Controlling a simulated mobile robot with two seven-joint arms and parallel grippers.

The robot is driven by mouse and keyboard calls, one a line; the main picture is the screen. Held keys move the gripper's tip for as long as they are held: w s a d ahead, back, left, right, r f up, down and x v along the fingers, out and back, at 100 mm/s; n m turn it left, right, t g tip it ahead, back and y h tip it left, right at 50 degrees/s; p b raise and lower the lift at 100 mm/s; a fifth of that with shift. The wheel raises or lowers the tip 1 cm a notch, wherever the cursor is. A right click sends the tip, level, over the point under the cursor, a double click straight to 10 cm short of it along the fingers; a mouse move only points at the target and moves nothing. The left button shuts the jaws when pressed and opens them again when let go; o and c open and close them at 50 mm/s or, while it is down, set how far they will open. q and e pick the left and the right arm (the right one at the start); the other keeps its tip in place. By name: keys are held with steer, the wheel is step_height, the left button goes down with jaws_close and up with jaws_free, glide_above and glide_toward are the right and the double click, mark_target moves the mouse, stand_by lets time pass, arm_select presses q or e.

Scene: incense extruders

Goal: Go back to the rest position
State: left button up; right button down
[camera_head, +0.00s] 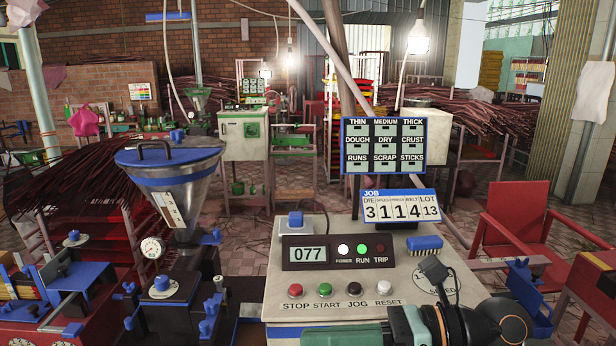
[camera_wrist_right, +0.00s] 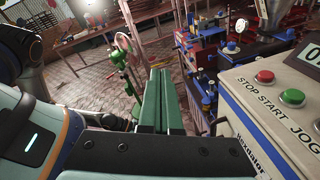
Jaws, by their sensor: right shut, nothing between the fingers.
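My right gripper (camera_head: 345,335) shows at the bottom edge in the head view, in front of the control panel. In the right wrist view its two green fingers (camera_wrist_right: 158,85) lie side by side, shut, with nothing between them. The fingers are apart from the panel's side. My left gripper is in neither view. The cream control panel (camera_head: 430,299) has a display (camera_head: 307,254) reading 077. Its white POWER lamp and green RUN lamp look lit. The STOP, START, JOG and RESET buttons show uncovered in the head view.
A steel hopper with a blue lid (camera_head: 167,157) stands left of the panel. A job board (camera_head: 401,206) and a blue sign board (camera_head: 384,145) stand behind it. A red chair (camera_head: 515,215) is at the right. Tiled floor (camera_head: 320,199) lies open behind the panel.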

steer(key=w+d+f+m+t+h, duration=0.35)
steer(key=f+m+t, duration=0.35)
steer(key=m, duration=0.9)
steer(key=w+d+f+m+t+h, duration=0.25)
steer(key=d+f+m+t, duration=0.5)
steer(key=m, duration=0.85)
steer(key=s+d+f+m+g+h, duration=0.1)
steer(key=s+f+m+h, duration=0.2)
steer(key=f+m, duration=0.35)
steer(key=s+d+f+m+g+h, duration=0.1)
steer(key=s+f+m+h, duration=0.25)
steer(key=f, duration=0.55)
steer(key=s+d+f+m+g+h+p, duration=0.1)
steer(key=s+f+m+g, duration=0.3)
steer(key=s+f, duration=0.7)
steer(key=shift+d+m+g, duration=0.4)
steer(key=shift+g, duration=0.25)
steer(key=shift+h, duration=0.25)
